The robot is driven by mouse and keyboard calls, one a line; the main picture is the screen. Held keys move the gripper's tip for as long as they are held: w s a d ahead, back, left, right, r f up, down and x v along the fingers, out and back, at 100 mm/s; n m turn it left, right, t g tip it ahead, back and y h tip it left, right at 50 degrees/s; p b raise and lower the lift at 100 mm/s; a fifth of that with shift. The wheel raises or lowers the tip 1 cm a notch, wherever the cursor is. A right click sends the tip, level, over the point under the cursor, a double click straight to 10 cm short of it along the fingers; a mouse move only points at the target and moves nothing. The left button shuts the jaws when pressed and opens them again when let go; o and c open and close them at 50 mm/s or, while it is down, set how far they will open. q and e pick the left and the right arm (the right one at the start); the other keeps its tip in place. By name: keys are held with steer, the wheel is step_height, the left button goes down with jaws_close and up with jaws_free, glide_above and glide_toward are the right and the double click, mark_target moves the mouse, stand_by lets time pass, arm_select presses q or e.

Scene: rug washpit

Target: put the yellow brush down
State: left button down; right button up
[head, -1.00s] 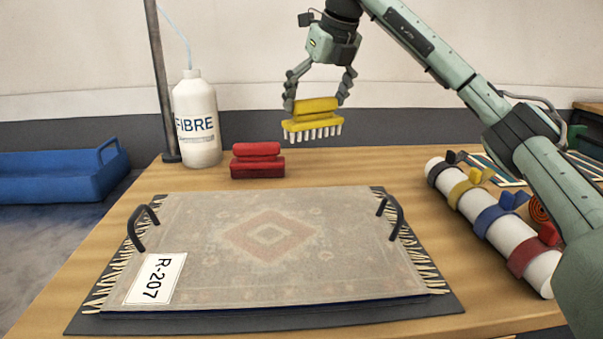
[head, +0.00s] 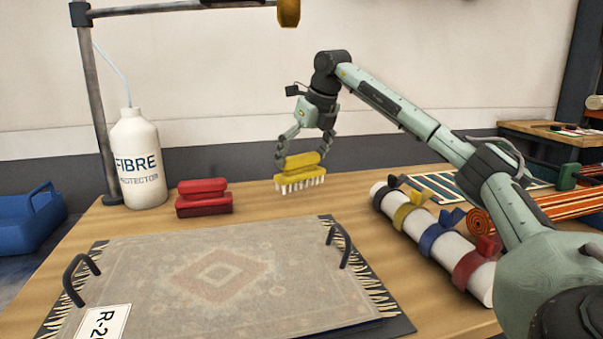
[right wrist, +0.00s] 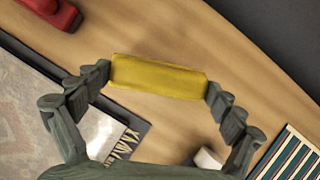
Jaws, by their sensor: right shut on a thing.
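The yellow brush (head: 300,171) has a yellow handle and back with white bristles pointing down. My right gripper (head: 300,160) is shut on its handle, one finger at each end. In the head view the brush is upright near the back of the wooden table (head: 250,222), right of the red brush; I cannot tell whether the bristles touch the wood. In the right wrist view the brush (right wrist: 158,77) spans between the fingertips (right wrist: 158,84), with bare wood around it. My left gripper is not in view.
A red brush (head: 204,198) and a white FIBRE PROTECTOR bottle (head: 137,165) stand at the back left. A rug (head: 225,275) on a dark handled board lies in front. A white roll with coloured straps (head: 432,238) lies to the right. Bare wood lies between.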

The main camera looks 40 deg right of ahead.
mark_target(304, 165)
step_height(304, 165, down, 4)
steer(key=shift+r, duration=0.1)
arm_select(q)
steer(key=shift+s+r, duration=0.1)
arm_select(e)
steer(key=shift+f, duration=0.2)
steer(key=o, duration=0.9)
steer(key=shift+c, duration=0.2)
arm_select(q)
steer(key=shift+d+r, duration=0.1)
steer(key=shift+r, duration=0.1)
arm_select(e)
steer(key=shift+r, duration=0.1)
